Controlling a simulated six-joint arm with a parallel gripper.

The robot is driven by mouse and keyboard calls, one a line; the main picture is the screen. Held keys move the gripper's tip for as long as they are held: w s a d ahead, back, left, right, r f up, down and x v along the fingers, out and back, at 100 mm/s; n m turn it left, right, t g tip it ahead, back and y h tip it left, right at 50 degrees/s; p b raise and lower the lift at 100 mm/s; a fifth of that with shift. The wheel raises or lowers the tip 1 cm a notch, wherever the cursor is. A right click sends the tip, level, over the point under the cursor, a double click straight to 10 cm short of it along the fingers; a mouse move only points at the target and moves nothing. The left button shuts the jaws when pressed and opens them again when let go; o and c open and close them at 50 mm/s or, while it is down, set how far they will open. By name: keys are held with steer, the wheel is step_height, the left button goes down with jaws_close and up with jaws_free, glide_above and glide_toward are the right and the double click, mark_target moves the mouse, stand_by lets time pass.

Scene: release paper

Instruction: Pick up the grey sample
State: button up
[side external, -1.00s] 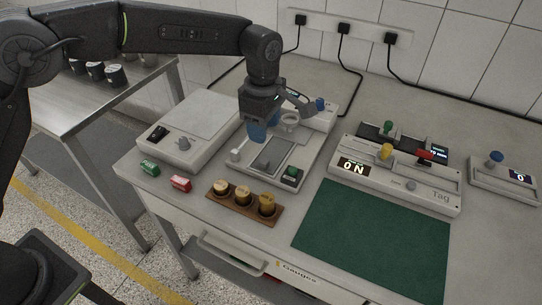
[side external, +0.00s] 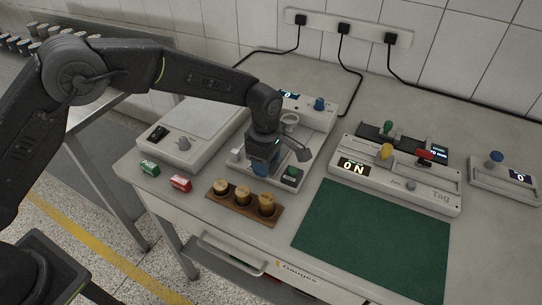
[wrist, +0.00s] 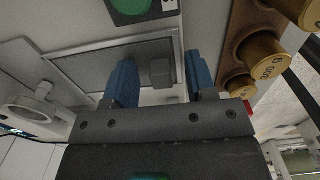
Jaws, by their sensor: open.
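The grey sample (wrist: 162,72) is a small grey block. In the wrist view it sits on the darker grey panel (wrist: 90,66) of a bench device, between the two blue fingers and near their tips. My gripper (wrist: 160,62) is open, with a gap visible between the block and each finger. In the side external view my gripper (side external: 263,160) is low over the device, between its white knob and its green button (side external: 291,172). The sample is hidden there behind the gripper.
A wooden holder with several brass weights (side external: 243,192) stands in front. A green block (side external: 149,168) and a red block (side external: 180,183) lie at the left. A white balance (side external: 205,115) is behind them. The green mat (side external: 372,240) at the right is clear.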

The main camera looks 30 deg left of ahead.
jaws_close()
stand_by(0.4)
steer(key=shift+r, duration=0.1)
